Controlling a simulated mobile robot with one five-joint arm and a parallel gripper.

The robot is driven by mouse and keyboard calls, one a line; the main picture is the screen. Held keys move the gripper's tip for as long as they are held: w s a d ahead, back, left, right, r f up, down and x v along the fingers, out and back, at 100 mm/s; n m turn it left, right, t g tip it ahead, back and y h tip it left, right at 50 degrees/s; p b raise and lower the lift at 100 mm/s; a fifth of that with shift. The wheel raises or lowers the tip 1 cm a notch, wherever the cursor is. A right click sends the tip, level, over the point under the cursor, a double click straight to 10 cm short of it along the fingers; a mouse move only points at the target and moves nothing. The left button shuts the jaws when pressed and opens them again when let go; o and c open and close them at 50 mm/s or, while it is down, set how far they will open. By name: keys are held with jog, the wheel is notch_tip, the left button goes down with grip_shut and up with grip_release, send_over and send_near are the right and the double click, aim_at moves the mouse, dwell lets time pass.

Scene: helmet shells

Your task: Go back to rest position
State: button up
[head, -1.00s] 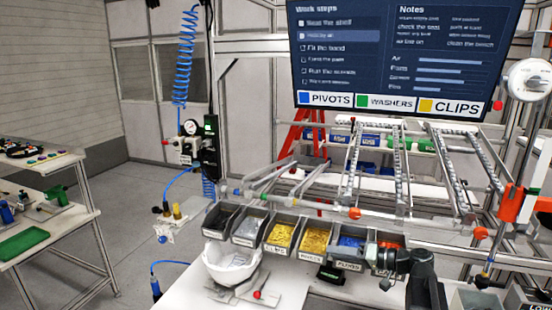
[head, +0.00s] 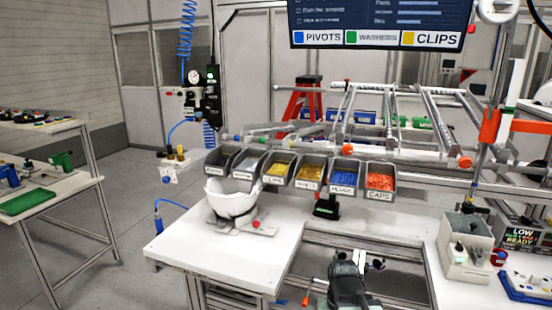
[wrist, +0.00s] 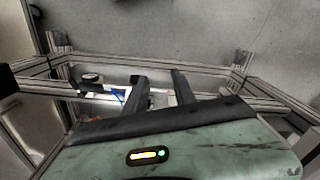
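My gripper (wrist: 160,86) shows in the wrist view with its two dark fingers apart and nothing between them. In the head view my arm is folded low at the bottom centre, over the opening in the bench frame, clear of the bins. The fingertips are hard to make out there. A white helmet shell (head: 232,200) sits on a holder at the left of the white bench (head: 205,255).
A row of bins (head: 310,172) with small parts, including blue plugs and orange caps, stands behind the opening. A beige box (head: 465,255) and a blue-white tray (head: 530,285) are at right. A side table (head: 45,195) stands left. The floor between is clear.

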notch_tip(320, 180, up, 19)
jog(key=p, duration=2)
jog(key=shift+d, duration=0.25)
